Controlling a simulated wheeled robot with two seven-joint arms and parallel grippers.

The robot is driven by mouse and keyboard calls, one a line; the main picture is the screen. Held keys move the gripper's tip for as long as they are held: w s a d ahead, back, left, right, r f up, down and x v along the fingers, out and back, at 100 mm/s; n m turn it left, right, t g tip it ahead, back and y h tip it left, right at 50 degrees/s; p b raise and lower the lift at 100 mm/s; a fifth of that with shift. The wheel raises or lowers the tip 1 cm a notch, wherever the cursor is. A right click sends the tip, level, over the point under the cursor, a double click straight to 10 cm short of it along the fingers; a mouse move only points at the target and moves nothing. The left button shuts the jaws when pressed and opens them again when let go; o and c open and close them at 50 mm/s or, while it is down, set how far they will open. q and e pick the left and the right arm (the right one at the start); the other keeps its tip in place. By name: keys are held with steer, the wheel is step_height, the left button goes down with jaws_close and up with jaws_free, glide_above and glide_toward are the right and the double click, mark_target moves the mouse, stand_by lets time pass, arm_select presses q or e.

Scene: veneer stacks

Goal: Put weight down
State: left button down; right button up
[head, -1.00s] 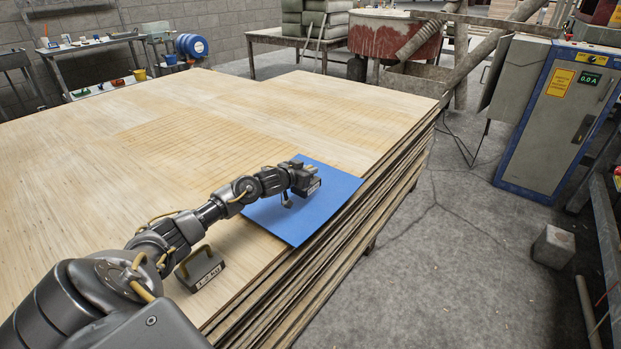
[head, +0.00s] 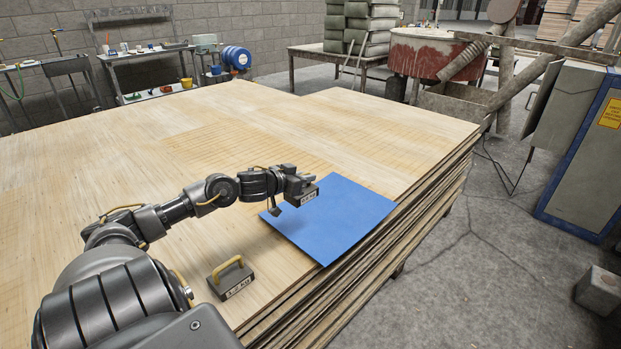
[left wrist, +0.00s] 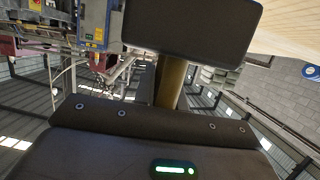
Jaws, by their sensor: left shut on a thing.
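My left gripper (head: 290,187) is shut on a dark block-shaped weight (head: 309,196) with a pale label. It holds the weight above the left part of a blue sheet (head: 345,220). In the left wrist view the held weight (left wrist: 190,28) is a dark slab on a brass-coloured handle (left wrist: 171,82). A second weight (head: 234,284), dark with a yellow handle and a "1.2 KG" label, stands upright on the veneer stack (head: 190,235), left of and nearer than the blue sheet. My right gripper is not in view.
The veneer stack's right edge drops to the concrete floor just beyond the blue sheet. The stack's top left of the sheet is mostly bare. A grey and blue cabinet (head: 580,150) and a grey block (head: 598,289) stand on the floor at right.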

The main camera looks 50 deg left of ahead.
arm_select(q)
steer(key=shift+r, duration=0.1)
steer(key=shift+d, duration=0.35)
steer(key=d+r, duration=0.3)
steer(key=d, duration=0.8)
steer(key=d+r, duration=0.4)
steer(key=d, duration=0.7)
steer(key=s+d+r, duration=0.1)
steer(key=d+r, duration=0.2)
steer(key=d, duration=0.8)
steer(key=shift+r, duration=0.2)
